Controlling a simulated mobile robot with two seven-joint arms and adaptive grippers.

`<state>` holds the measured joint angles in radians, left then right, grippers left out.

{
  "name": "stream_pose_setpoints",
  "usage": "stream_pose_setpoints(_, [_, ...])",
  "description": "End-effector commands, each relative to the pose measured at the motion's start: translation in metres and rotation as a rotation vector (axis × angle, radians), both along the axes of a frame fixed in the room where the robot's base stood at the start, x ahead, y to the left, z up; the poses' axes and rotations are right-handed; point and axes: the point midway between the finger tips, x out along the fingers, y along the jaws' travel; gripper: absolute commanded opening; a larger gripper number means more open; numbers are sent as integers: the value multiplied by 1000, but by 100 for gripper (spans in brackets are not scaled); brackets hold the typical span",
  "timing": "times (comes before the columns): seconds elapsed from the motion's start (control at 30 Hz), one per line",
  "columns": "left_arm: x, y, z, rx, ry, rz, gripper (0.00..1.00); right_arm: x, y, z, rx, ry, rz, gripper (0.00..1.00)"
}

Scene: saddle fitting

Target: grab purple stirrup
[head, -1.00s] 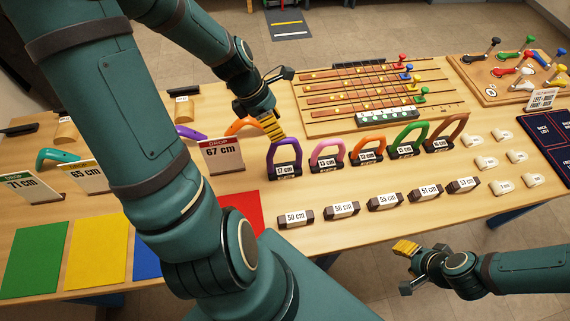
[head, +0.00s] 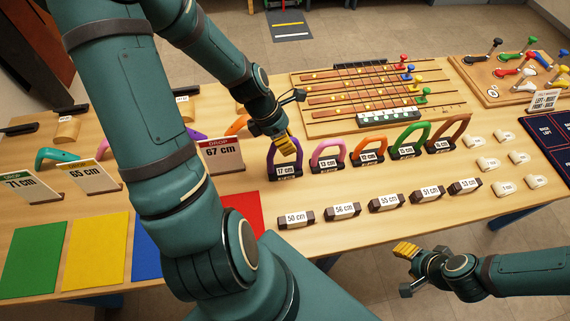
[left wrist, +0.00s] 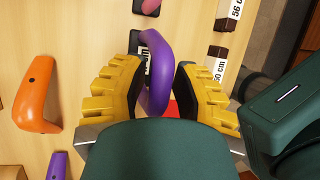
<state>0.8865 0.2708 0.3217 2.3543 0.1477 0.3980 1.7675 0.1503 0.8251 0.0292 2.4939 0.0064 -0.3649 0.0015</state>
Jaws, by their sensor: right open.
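The purple stirrup (head: 271,158) stands upright in its dark base labelled 17 cm (head: 286,171), at the left end of the stirrup row. My left gripper (head: 287,145) is over its top. In the left wrist view the purple stirrup (left wrist: 158,72) lies between the open yellow fingers of the left gripper (left wrist: 158,85), with a visible gap to the right finger; contact on the left side is hard to tell. My right gripper (head: 406,268) is open and empty off the table's front edge at the lower right.
Pink (head: 327,150), orange (head: 368,148), green (head: 410,138) and brown (head: 447,134) stirrups stand to the right. Length blocks (head: 342,211) lie in front.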

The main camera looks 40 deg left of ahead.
Motion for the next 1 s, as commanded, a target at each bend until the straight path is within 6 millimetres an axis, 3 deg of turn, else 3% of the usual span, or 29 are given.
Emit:
stream_pose_setpoints(0.07, [0,0,0,0,0,0,0,0,0,0,0,0,0,47])
stream_pose_setpoints(0.47, [1,0,6,2,-2,-1,0,0,0,1,0,0,0,47])
stream_pose_setpoints(0.8, [1,1,67,4,-5,-2,0,-1,-1,12,2,0,0,47])
stream_pose_setpoints(1.0, [1,0,93,2,-3,0,0,-1,-1,15,3,-1,0,47])
